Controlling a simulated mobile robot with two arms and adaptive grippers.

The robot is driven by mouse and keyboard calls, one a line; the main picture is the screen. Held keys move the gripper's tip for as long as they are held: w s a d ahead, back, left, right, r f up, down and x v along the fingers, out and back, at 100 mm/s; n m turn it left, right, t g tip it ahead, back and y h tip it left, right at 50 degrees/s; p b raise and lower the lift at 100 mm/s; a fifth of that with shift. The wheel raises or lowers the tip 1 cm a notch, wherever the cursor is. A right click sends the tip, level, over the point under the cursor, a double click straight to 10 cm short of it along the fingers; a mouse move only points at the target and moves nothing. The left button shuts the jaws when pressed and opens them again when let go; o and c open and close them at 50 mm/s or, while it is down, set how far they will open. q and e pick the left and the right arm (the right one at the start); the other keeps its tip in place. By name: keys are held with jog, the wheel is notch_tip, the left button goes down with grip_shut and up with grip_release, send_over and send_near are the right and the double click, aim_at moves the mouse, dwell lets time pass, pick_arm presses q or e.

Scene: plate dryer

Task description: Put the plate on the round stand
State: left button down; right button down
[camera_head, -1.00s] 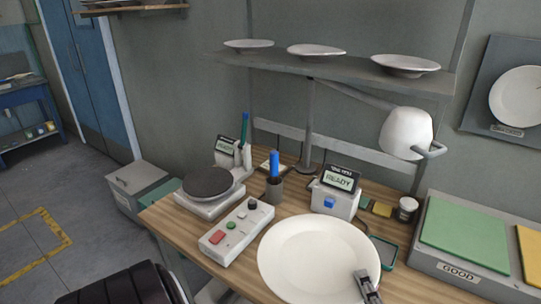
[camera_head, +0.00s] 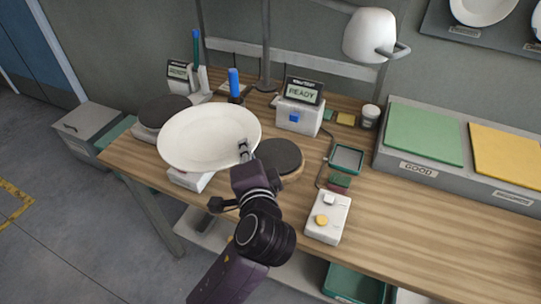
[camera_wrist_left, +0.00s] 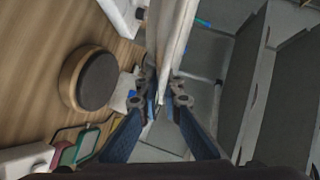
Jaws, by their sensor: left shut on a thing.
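My left gripper (camera_head: 245,152) is shut on the near right rim of the white plate (camera_head: 200,138). The plate is held in the air, tilted, with its face towards the head camera. In the left wrist view the plate (camera_wrist_left: 171,40) shows edge-on between the fingers (camera_wrist_left: 160,95). A round stand (camera_head: 281,157) with a dark top and wooden side is on the table, just right of the plate and gripper. It also shows bare in the left wrist view (camera_wrist_left: 98,80), left of the fingers. My right gripper is not in view.
A second dark disc (camera_head: 160,109) on a white base is left of the plate. The plate partly hides a white button box (camera_head: 190,180). A READY display box (camera_head: 300,112), a green-rimmed tray (camera_head: 347,158) and a white control box (camera_head: 328,218) surround the stand. Bare tabletop (camera_head: 430,215) lies right.

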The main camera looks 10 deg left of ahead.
pick_arm(q)
jog(key=w+d+r+m+h+b, duration=0.1)
jog(key=w+d+r+m+h, duration=0.4)
jog(key=d+r+m+h, duration=0.45)
jog(key=f, duration=0.7)
jog(key=d+f+n, duration=0.1)
jog(key=f, duration=0.6)
jog(key=d+f+n, duration=0.1)
jog(key=f, duration=0.6)
jog(key=shift+w+f, duration=0.15)
jog(key=shift+f, duration=0.15)
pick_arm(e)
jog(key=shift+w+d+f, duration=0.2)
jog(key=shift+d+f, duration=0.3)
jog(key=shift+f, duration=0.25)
pick_arm(q)
jog(key=c, duration=2.6)
grip_release()
jog(key=shift+f, duration=0.3)
jog(key=o, duration=0.5)
